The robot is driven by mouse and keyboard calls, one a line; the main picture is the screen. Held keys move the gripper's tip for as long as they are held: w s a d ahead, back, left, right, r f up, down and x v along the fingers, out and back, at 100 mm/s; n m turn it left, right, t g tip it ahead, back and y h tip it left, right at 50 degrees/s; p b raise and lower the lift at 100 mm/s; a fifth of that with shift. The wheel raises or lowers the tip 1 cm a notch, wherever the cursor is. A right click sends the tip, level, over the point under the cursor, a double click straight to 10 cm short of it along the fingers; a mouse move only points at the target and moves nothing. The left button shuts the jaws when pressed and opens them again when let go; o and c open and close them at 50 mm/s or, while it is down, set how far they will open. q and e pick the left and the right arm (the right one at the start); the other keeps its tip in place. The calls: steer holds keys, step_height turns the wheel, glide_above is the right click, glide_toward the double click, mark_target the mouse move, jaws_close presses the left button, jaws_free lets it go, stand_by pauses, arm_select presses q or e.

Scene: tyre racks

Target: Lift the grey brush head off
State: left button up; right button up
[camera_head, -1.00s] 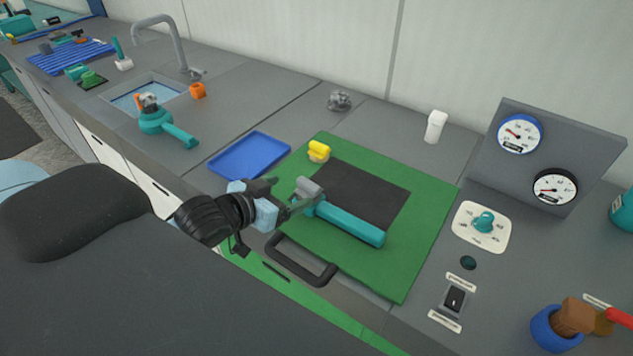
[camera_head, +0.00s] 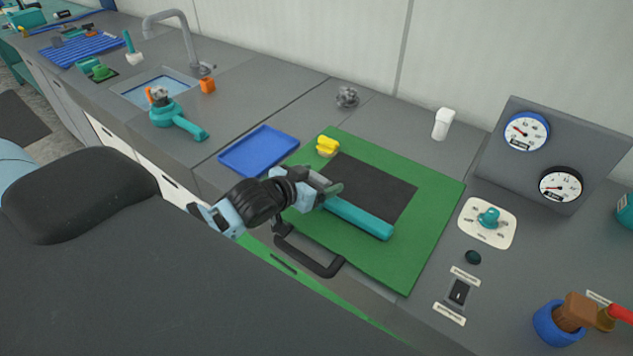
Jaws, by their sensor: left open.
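A tool with a teal handle (camera_head: 360,217) lies on the green mat (camera_head: 400,265), partly across the dark square (camera_head: 375,185). Its grey brush head is at the handle's upper left end and is now mostly hidden by my left gripper (camera_head: 332,188). The left gripper is open, with its fingers at the head end of the handle. I cannot tell whether the fingers touch the head. My right gripper is not in view.
A yellow piece (camera_head: 327,146) sits on the mat just behind the gripper. An empty blue tray (camera_head: 259,150) lies left of the mat. A black handle (camera_head: 308,258) is at the counter's front edge. The gauge panel (camera_head: 545,155) stands at the right.

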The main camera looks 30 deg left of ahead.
mark_target(317, 176)
arm_select(q)
steer(key=shift+f, duration=0.1)
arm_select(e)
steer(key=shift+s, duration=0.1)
arm_select(q)
steer(key=c, duration=1.1)
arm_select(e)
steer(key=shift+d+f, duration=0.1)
arm_select(q)
steer(key=shift+r, duration=0.85)
step_height(317, 176, up, 2)
steer(key=shift+r, duration=0.1)
steer(key=s+a, duration=0.2)
steer(key=s, duration=0.2)
steer(key=s+a, duration=0.3)
steer(key=s, duration=0.2)
steer(key=s+a+r, duration=0.1)
steer(key=s+a, duration=0.2)
steer(key=s, duration=0.1)
steer(key=shift+s+a+r+b, duration=0.1)
steer(key=shift+s+a+b, duration=0.15)
steer(key=shift+b, duration=0.1)
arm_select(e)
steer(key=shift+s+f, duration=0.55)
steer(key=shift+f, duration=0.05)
